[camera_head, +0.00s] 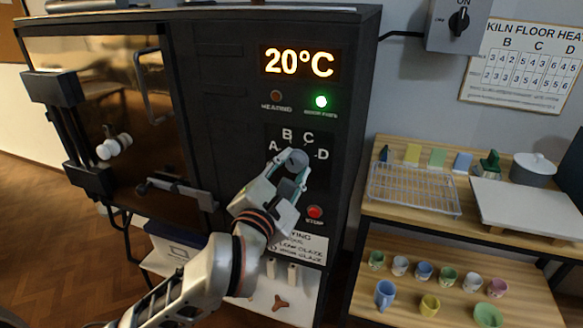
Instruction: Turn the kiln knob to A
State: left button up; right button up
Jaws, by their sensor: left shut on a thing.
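The black kiln (225,95) stands in the middle of the camera_head view, with a control panel on its right side. The round grey kiln knob (298,158) sits on the panel, with the letters A, B, C and D around its upper side. My left gripper (293,170) comes up from below and is shut on the knob, one finger to each side. The gripper covers the knob's lower part, and I cannot tell which letter the knob points to. My right gripper is not in view.
The display (299,63) reads 20°C. A green lamp (321,101) is lit; the heating lamp (276,95) is dark. A red stop button (315,212) lies close to my gripper's right. A wooden shelf (400,206) with a wire rack and cups stands at right.

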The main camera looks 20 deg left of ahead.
pick_arm(q)
jog(key=shift+w+a+r+n, duration=0.1)
jog(key=shift+r+n, duration=0.05)
jog(key=shift+n, duration=0.15)
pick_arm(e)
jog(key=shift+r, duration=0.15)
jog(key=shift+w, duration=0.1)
pick_arm(q)
jog(key=shift+n, duration=0.3)
jog(key=n+b, duration=0.1)
jog(key=n, duration=0.2)
jog(key=n+b, duration=0.1)
jog(key=n, duration=0.2)
jog(key=shift+n, duration=0.5)
jog(key=shift+r+n+b, duration=0.15)
jog(key=shift+n+b, duration=0.15)
jog(key=shift+n, duration=0.2)
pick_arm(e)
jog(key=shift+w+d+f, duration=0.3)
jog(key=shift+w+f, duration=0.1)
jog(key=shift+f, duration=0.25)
